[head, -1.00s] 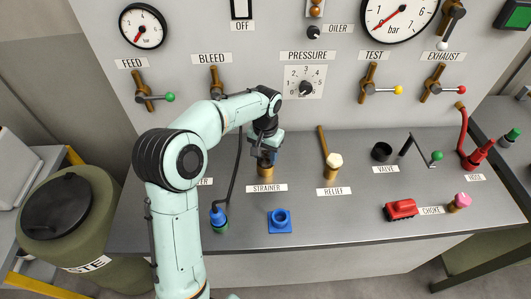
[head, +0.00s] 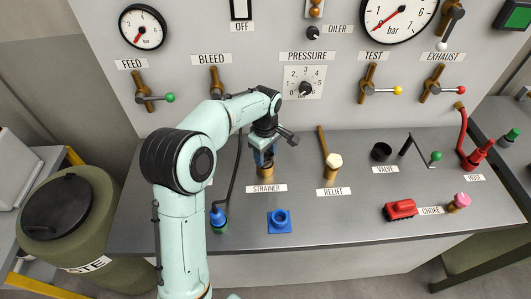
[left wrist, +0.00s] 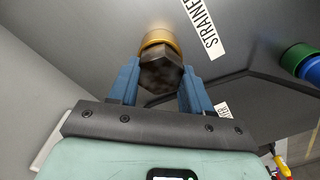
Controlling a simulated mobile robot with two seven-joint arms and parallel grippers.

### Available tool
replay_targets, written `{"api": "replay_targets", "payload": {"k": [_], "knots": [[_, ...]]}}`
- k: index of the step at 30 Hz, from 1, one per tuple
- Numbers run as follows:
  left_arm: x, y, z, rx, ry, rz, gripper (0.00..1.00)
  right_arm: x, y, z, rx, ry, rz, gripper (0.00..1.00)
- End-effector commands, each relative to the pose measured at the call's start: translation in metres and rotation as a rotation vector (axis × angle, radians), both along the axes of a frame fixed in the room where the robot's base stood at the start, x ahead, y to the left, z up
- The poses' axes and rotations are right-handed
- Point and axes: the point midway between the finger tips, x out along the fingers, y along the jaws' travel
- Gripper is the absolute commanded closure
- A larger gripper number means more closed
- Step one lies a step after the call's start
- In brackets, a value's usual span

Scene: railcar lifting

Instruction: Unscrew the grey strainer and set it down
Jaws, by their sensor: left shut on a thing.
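The strainer stands upright at the STRAINER label on the bench. In the left wrist view its dark grey hexagonal head (left wrist: 160,70) sits above a brass base (left wrist: 158,38). The brass base also shows in the head view (head: 265,171). My left gripper (head: 264,155) reaches down over it from above, its blue fingers on either side of the hex head, shut on it. The fingers hide most of the strainer in the head view. The strainer appears in line with its brass base; I cannot tell how far it is turned. My right gripper is not in view.
A blue square holder (head: 279,221) with a round opening lies in front of the strainer. A blue and green hose end (head: 218,217) stands to its left. Bare bench lies between the blue holder and the red block (head: 401,210).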

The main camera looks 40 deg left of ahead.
Motion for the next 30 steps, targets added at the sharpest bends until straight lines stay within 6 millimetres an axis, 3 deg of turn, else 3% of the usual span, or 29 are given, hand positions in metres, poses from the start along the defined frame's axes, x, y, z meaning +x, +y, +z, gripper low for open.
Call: {"api": "replay_targets", "payload": {"k": [6, 7, 8, 18, 30], "knots": [[0.0, 0.001, 0.0, 0.002, 0.001, 0.007, 0.83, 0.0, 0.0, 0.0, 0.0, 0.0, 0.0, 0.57], [0.0, 0.001, 0.0, 0.002, 0.001, 0.007, 0.42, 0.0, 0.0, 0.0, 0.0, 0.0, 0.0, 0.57], [0.0, 0.001, 0.0, 0.002, 0.001, 0.007, 0.37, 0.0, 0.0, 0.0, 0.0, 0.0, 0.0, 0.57], [0.0, 0.001, 0.0, 0.0, 0.0, -0.039, 0.37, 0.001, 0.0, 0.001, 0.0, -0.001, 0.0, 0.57], [0.0, 0.001, 0.001, 0.001, 0.0, -0.659, 0.37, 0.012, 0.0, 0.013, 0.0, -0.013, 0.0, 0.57]]}}
